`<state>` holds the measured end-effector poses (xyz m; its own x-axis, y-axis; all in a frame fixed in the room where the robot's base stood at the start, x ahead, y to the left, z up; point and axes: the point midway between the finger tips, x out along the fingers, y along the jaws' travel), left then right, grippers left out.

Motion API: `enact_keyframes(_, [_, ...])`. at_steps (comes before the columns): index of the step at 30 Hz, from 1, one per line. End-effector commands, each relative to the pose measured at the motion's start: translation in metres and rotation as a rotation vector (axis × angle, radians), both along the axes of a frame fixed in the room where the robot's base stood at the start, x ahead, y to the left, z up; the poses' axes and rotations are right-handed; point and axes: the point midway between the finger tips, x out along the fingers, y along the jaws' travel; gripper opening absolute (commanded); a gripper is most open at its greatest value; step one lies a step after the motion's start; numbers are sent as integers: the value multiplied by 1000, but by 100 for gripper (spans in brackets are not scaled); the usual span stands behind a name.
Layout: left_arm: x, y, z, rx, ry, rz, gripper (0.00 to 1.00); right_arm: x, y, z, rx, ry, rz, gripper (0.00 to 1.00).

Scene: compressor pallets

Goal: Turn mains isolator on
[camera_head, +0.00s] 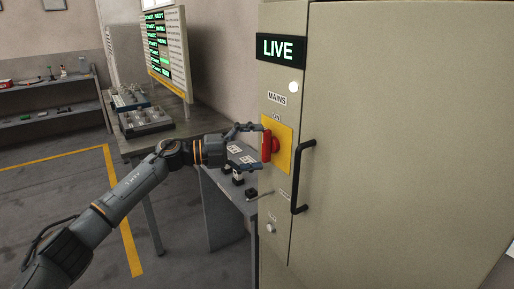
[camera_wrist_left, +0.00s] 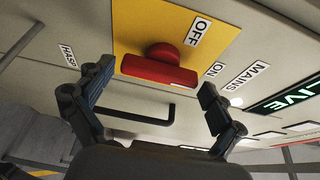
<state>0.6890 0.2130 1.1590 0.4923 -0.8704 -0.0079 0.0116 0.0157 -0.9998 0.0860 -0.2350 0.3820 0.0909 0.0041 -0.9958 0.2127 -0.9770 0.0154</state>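The mains isolator is a red handle (camera_head: 268,146) on a yellow plate (camera_head: 284,135) on the beige cabinet. Its bar stands upright in the head view, in line with the ON label (camera_wrist_left: 215,70); the OFF label (camera_wrist_left: 202,32) is off to its side. The handle also shows in the left wrist view (camera_wrist_left: 160,69). A display (camera_head: 281,49) above reads LIVE in green. My left gripper (camera_head: 259,147) is open in front of the handle, one finger towards its upper end and one towards its lower end. The wrist view shows gaps between fingers and handle. My right gripper is out of view.
A black door handle (camera_head: 302,176) stands out right of the isolator on the cabinet (camera_head: 400,140). A grey bench (camera_head: 222,192) stands below my left wrist. A table with trays (camera_head: 145,121) and a status board (camera_head: 167,50) are behind. Open floor lies at left.

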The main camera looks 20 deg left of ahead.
Motion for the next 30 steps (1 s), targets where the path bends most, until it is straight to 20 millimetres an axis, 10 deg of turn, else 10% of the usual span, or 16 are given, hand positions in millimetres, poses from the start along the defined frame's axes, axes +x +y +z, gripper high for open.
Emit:
enact_keyframes(14, [-4, 9, 0, -3, 3, 3, 100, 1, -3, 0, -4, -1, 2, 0])
enact_keyframes(30, [-53, 95, 0, -1, 3, 2, 100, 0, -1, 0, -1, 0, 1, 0])
